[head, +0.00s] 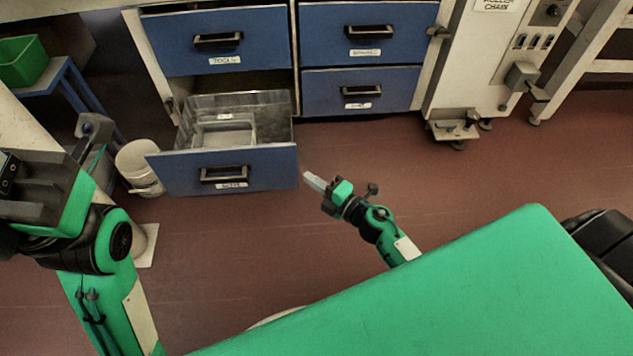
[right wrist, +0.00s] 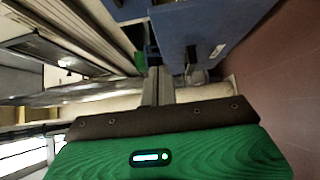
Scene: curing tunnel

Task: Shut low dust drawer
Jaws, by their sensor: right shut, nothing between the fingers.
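The open drawer is the lower left one of a blue-fronted cabinet. Its blue front (head: 225,170) has a black handle and a white label too small to read surely. It is pulled well out, showing a grey metal inside with a pale tray-like thing in it. My right gripper (head: 314,181) is shut and empty, just right of the drawer front's right edge in the head view. In the right wrist view its closed fingers (right wrist: 157,88) point toward a blue panel (right wrist: 215,28). My left arm is at the left edge; its fingertips are not visible.
The upper left drawer (head: 190,48) and both right drawers (head: 375,28) (head: 360,92) look closed. A white bucket (head: 140,165) stands by the open drawer's left side. A machine cabinet (head: 480,60) stands right.

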